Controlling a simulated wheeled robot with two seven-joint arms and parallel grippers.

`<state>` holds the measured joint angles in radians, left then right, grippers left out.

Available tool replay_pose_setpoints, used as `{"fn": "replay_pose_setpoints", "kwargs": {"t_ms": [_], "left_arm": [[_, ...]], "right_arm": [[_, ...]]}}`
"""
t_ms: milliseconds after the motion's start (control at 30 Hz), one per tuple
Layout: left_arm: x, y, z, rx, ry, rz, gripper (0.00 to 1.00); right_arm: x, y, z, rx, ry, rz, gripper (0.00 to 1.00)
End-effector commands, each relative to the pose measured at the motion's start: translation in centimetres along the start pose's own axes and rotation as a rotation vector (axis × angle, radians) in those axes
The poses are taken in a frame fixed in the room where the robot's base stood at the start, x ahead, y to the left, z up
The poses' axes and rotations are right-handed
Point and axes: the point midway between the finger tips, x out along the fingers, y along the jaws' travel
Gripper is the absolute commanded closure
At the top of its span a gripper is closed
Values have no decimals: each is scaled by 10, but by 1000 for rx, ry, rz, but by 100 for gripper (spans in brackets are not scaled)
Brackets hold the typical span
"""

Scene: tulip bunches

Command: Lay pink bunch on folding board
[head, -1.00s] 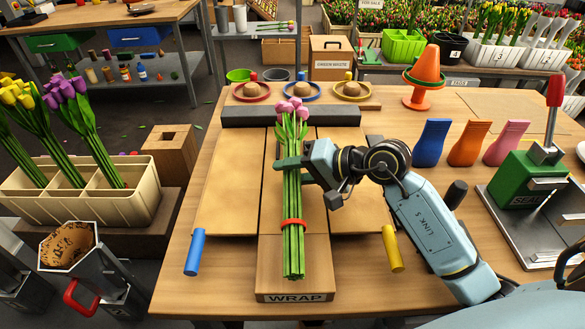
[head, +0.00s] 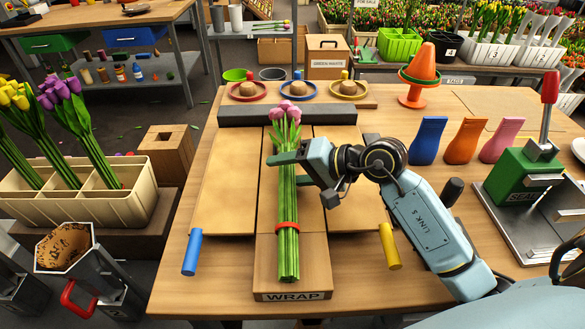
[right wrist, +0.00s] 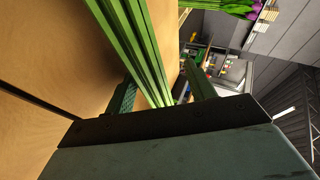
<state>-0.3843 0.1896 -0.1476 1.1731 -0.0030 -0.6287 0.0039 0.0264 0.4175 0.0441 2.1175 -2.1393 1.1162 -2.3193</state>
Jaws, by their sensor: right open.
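The pink bunch (head: 287,212), pink tulips with long green stems and a red band, lies lengthwise on the middle panel of the wooden folding board (head: 219,195). Its flowers are at the far end, by the dark grey bar, and its stem ends are near the WRAP label. My right gripper (head: 277,165) is open at the upper stems, just below the flowers. In the right wrist view the green stems (right wrist: 137,50) run between its two spread fingers (right wrist: 160,92). My left gripper is not in view.
A blue handle (head: 194,252) and a yellow handle (head: 389,246) stick out at the board's near corners. The dark grey bar (head: 287,115) crosses its far end. The green sealer (head: 530,165) stands at right. A cream crate (head: 110,207) with tulips stands left of the table.

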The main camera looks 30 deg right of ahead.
Motion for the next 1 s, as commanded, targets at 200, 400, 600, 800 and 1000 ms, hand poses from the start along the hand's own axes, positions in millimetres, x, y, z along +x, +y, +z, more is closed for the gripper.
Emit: {"fn": "replay_pose_setpoints", "kwargs": {"t_ms": [200, 400, 600, 800, 1000], "left_arm": [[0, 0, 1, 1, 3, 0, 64], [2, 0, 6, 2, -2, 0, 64], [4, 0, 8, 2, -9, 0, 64], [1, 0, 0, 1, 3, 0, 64], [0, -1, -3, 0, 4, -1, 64]], "right_arm": [[-20, 6, 1, 0, -3, 16, 39], [-65, 4, 1, -2, -2, 12, 39], [-107, 2, 1, -1, -2, 6, 39], [-128, 0, 1, -1, 0, 2, 39], [-134, -1, 1, -1, -1, 0, 39]]}}
